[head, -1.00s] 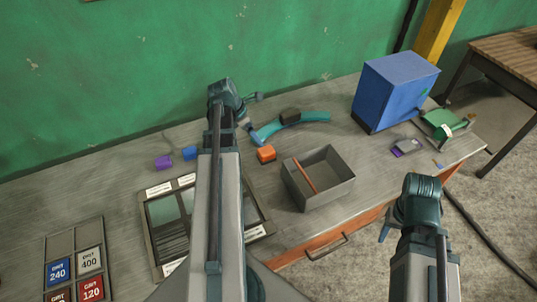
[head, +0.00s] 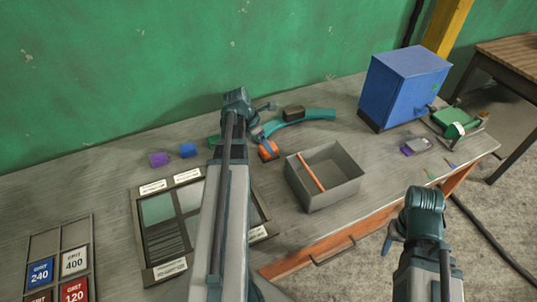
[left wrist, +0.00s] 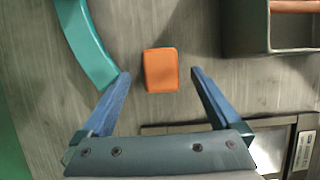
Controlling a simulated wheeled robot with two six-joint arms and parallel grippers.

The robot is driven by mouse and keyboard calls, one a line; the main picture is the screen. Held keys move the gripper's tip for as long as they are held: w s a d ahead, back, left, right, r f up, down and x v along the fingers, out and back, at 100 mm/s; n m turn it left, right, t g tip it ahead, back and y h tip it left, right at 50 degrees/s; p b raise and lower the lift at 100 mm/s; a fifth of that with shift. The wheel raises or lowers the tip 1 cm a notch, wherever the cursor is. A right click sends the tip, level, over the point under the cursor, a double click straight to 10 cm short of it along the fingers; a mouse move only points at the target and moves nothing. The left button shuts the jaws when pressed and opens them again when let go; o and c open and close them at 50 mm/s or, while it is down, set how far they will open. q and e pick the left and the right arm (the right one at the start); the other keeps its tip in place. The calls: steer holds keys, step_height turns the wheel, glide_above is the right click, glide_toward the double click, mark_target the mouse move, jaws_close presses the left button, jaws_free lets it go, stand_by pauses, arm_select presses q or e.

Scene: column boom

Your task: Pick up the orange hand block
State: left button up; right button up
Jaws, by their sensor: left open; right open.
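The orange hand block (head: 269,151) lies on the workbench, left of the grey open box, and a blue finger partly covers it in the head view. In the left wrist view the orange block (left wrist: 160,69) shows whole, lined up between the fingertips. My left gripper (left wrist: 160,74) is open and empty, with a finger on each side of the block and visible gaps to it. I cannot tell its exact height above the bench. My right gripper (head: 391,240) is open in front of the bench's front edge, away from the block.
The grey open box (head: 328,190) holds an orange stick. A teal curved piece (head: 318,115) with a dark block (head: 294,112) on it lies behind. Purple (head: 158,160) and blue (head: 188,150) blocks sit left. A framed sample panel (head: 146,242) lies in front.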

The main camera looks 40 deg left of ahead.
arm_select(q)
steer(key=b+x, duration=0.3)
steer(key=x, duration=0.1)
steer(key=shift+s+f, duration=0.1)
arm_select(e)
step_height(320, 180, down, 4)
steer(key=shift+r, duration=0.15)
arm_select(q)
steer(key=shift+c, duration=0.3)
steer(key=c, duration=1.4)
arm_select(e)
steer(key=shift+r, duration=0.15)
